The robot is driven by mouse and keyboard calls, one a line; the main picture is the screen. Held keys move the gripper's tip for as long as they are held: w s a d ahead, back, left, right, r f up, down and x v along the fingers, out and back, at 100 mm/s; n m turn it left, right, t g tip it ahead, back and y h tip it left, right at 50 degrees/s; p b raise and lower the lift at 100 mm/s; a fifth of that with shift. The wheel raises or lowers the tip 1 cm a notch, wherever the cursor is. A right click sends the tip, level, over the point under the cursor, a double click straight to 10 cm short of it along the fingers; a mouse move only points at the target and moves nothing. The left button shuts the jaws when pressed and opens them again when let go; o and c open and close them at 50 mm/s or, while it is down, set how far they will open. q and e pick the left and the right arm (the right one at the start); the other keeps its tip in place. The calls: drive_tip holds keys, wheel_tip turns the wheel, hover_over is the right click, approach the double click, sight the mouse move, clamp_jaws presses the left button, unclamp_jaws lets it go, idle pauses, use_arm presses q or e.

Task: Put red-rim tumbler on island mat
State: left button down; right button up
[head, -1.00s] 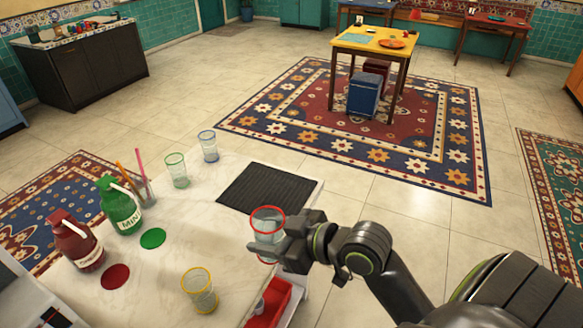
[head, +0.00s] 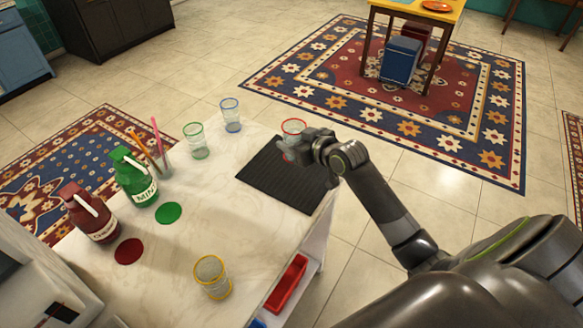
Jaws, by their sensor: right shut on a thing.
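The red-rim tumbler (head: 293,127) is a clear glass with a red rim, held upright at the far right corner of the island. My right gripper (head: 288,147) is shut on it from the right side, and its fingers hide part of the glass. The black ribbed island mat (head: 275,185) lies flat on the white marble top. The tumbler shows over the mat's far right part; I cannot tell whether its base touches the mat. My left gripper is not in view.
Green-rim (head: 196,141), blue-rim (head: 231,115) and yellow-rim (head: 212,277) tumblers stand on the island. A red jug (head: 90,212), a green jug (head: 135,178) and a straw holder (head: 160,160) stand at left. A red tray (head: 286,283) sits below the island's right edge.

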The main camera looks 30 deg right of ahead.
wheel_tip(320, 180, down, 9)
drive_tip(key=shift+f, duration=0.15)
idle(0.4)
drive_tip(key=shift+f, duration=0.15)
drive_tip(key=o, duration=1)
drive_tip(key=shift+c, duration=0.2)
drive_tip(key=v, duration=1.2)
